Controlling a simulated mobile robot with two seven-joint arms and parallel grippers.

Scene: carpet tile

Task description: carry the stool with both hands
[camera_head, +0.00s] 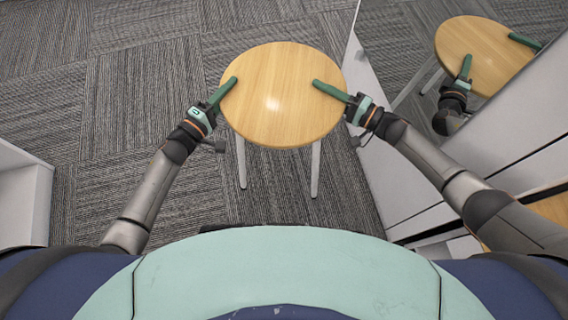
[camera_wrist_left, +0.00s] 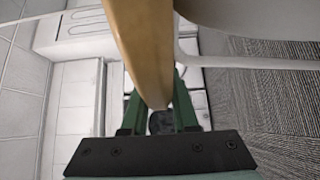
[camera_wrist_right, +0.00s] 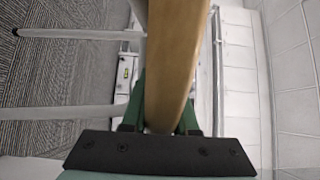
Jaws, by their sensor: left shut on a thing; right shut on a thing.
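The stool (camera_head: 280,110) has a round light-wood seat and pale legs and is in front of me in the head view. My left gripper (camera_head: 228,88) is shut on the left edge of the seat. My right gripper (camera_head: 322,88) is shut on its right edge. In the left wrist view the seat edge (camera_wrist_left: 145,50) runs between the green fingers (camera_wrist_left: 158,120). In the right wrist view the seat edge (camera_wrist_right: 175,60) is likewise between the green fingers (camera_wrist_right: 160,120). Two legs show below the seat; I cannot tell whether they touch the floor.
A tall reflective panel (camera_head: 520,120) stands close on the right and mirrors the stool and a gripper. A white cabinet (camera_head: 25,195) is at the lower left. Grey carpet tile (camera_head: 130,100) is clear to the left and beyond the stool.

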